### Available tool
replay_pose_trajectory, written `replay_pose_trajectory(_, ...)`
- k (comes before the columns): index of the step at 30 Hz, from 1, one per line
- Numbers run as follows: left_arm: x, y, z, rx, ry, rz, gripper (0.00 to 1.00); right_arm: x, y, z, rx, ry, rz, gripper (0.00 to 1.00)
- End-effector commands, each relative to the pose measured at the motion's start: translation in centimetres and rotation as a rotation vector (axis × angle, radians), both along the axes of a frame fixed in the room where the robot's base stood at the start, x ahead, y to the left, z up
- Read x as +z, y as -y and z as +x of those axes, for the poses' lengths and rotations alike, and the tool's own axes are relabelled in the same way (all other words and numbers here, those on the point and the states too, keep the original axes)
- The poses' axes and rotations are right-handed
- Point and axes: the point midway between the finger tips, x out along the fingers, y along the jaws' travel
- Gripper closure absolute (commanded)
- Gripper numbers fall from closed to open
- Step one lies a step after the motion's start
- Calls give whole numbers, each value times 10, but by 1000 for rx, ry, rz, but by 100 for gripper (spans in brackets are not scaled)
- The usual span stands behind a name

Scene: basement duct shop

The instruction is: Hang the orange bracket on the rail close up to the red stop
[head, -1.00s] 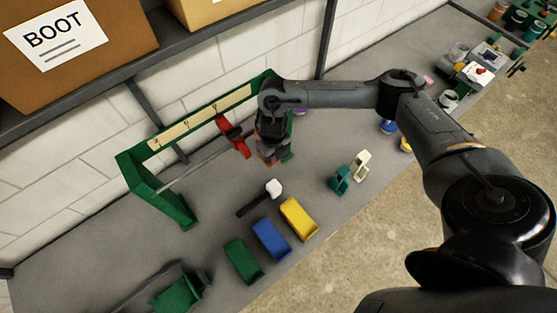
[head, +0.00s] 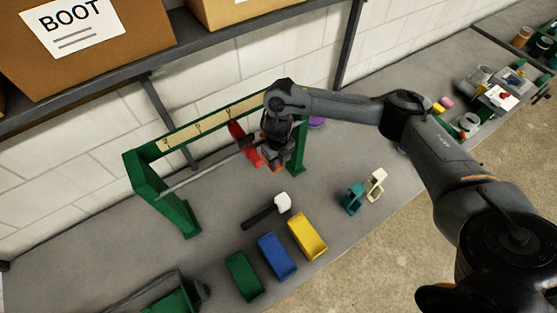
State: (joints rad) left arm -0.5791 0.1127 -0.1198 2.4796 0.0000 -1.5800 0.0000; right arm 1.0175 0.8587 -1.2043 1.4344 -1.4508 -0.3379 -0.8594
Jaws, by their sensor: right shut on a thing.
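A green frame (head: 168,203) stands on the bench and carries a grey rail (head: 200,178). The red stop (head: 243,143) sits on the rail toward its right part. My right gripper (head: 275,162) is just right of the red stop, near the frame's right end, pointing down. It is shut on the orange bracket (head: 279,169), of which only a small orange part shows below the fingers. The gripper hides the rest of the bracket and the rail's right end, so I cannot tell whether the bracket touches the rail. My left gripper is not in view.
A white-headed mallet (head: 265,211) lies in front of the frame. Green (head: 243,277), blue (head: 277,256) and yellow (head: 307,237) bins line the bench front. Teal (head: 351,198) and cream (head: 375,185) brackets stand to the right. A shelf with boxes (head: 90,40) overhangs behind.

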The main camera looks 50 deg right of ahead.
Motion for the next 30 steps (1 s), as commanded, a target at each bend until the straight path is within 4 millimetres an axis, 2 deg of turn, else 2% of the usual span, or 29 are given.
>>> replay_pose_trajectory(13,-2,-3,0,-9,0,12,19,-2,0,0,0,1,0,100)
replay_pose_trajectory(14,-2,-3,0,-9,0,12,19,-2,0,0,0,1,0,82)
replay_pose_trajectory(19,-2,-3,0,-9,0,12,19,-2,0,0,0,1,0,56)
replay_pose_trajectory(20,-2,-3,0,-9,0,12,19,-2,0,0,-1,1,0,53)
replay_pose_trajectory(30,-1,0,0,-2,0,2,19,0,0,0,0,0,0,53)
